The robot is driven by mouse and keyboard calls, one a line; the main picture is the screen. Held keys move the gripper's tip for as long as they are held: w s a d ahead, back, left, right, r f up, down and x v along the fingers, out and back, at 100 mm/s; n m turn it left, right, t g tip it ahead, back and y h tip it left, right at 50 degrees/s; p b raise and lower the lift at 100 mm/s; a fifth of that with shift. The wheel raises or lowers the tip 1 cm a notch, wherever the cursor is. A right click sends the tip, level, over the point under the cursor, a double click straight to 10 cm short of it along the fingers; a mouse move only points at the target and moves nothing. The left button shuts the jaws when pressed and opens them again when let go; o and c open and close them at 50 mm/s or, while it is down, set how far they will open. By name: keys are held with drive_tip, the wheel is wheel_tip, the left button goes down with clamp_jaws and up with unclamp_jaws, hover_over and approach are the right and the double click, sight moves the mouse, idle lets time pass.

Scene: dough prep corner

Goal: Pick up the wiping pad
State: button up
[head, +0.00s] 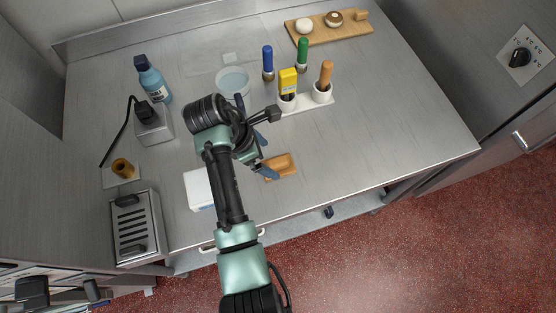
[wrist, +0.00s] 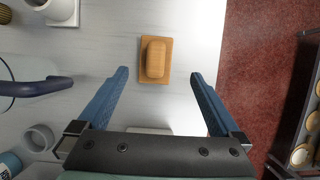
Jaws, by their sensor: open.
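The wiping pad (head: 283,166) is an orange-brown block on a flat base of similar colour. It lies on the steel worktop near the front edge. In the wrist view the pad (wrist: 156,58) is upright in the picture, just beyond the fingertips and centred between them. My gripper (head: 267,156) is open and empty, with its blue fingers spread to either side of the pad's line. The wrist view shows both fingers of my gripper (wrist: 159,75) apart from the pad. My arm hides part of the worktop in the head view.
A white holder (head: 310,106) with cups, brushes and a yellow item stands behind the pad. A white box (head: 198,190) lies left of my arm. A blue bottle (head: 151,80) and a slotted metal unit (head: 135,228) stand left. The worktop right of the pad is clear.

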sight(275, 162)
drive_tip(key=shift+w+p+x, duration=0.15)
drive_tip(key=shift+x, duration=1.95)
drive_tip(key=shift+w+p+x, duration=0.15)
drive_tip(key=shift+x, duration=1.95)
drive_tip(key=shift+a, duration=0.15)
drive_tip(key=c, duration=1.4)
